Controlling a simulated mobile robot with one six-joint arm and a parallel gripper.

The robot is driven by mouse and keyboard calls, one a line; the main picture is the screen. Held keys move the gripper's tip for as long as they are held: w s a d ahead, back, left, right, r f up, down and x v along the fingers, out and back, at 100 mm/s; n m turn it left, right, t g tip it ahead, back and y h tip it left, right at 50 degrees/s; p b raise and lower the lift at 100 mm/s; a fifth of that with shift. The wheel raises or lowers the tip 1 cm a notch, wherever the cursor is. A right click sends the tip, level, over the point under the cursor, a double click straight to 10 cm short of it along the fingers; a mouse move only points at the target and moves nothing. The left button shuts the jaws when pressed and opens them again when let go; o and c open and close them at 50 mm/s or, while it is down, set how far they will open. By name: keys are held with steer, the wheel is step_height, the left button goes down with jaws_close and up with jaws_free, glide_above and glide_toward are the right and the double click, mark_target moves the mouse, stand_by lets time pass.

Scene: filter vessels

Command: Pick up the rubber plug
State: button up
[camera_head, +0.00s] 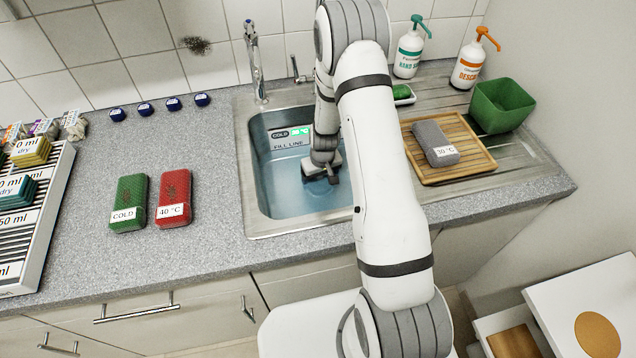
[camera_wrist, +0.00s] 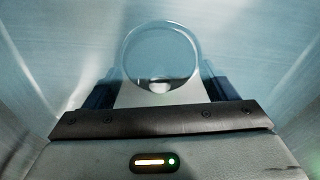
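My gripper (camera_head: 327,176) reaches down into the sink, over or in the blue water; I cannot tell how deep. In the wrist view my gripper (camera_wrist: 160,92) has its dark fingers apart, one at each side. A pale round ring (camera_wrist: 160,27) shows between and beyond the fingers, with a dark lower part and a small bright spot inside. I cannot tell for certain whether this ring is the drain or the rubber plug. In the head view my arm and gripper hide that part of the sink floor, and no plug is clearly visible.
The steel sink (camera_head: 243,160) encloses my gripper closely. A tap (camera_head: 255,60) stands behind it. Right are a wooden tray (camera_head: 481,147) with a grey sponge (camera_head: 435,143), and a green tub (camera_head: 501,106). Green (camera_head: 129,203) and red (camera_head: 174,199) sponges lie left on the counter.

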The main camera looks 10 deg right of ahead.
steer(key=c, duration=0.6)
